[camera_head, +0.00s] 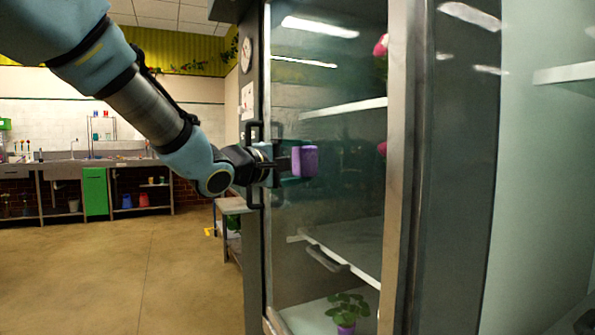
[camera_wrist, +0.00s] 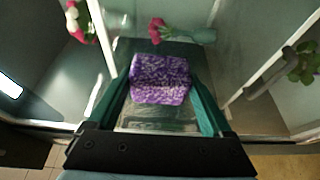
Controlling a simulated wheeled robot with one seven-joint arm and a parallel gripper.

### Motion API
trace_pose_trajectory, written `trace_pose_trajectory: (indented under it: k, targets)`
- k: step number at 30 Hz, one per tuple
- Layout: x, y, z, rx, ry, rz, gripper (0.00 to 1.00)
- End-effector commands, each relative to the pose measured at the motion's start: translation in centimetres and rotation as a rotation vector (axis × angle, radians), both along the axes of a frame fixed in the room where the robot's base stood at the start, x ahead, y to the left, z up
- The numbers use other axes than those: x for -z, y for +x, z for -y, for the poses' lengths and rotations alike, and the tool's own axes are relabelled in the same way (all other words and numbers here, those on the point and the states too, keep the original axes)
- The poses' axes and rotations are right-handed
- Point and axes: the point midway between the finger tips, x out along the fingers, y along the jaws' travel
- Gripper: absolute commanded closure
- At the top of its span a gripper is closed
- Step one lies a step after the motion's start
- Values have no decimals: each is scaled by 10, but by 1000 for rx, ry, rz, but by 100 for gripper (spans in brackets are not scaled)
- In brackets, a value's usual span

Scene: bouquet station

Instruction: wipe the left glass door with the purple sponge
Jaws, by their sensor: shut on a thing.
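The purple sponge (camera_head: 305,161) is a small block held at the tip of my gripper (camera_head: 288,162), at the left part of the left glass door (camera_head: 335,190). In the wrist view the sponge (camera_wrist: 160,78) sits between the two green fingers of my gripper (camera_wrist: 162,88), which are shut on it. Its broad speckled face shows. The door is a tall clear pane, with shelves visible through it. I cannot tell whether the sponge touches the glass.
A black door handle (camera_head: 254,190) stands close beside my wrist. Behind the glass are shelves (camera_head: 345,108), a potted plant (camera_head: 346,310) and pink-red flowers (camera_head: 381,46). A metal door frame (camera_head: 398,180) bounds the pane on the right. Open floor (camera_head: 150,270) lies to the left.

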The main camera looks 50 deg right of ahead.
Motion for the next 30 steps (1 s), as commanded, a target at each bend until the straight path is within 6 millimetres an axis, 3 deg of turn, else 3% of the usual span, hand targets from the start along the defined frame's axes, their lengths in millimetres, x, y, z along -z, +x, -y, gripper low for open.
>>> trace_pose_trajectory:
  k: [6,13,23,30]
  targets:
    - [3,-17,-5,5,-2,2,60]
    - [1,-24,-7,5,0,0,60]
    - [2,-22,-9,5,-1,0,60]
    - [2,-5,-3,1,-1,0,60]
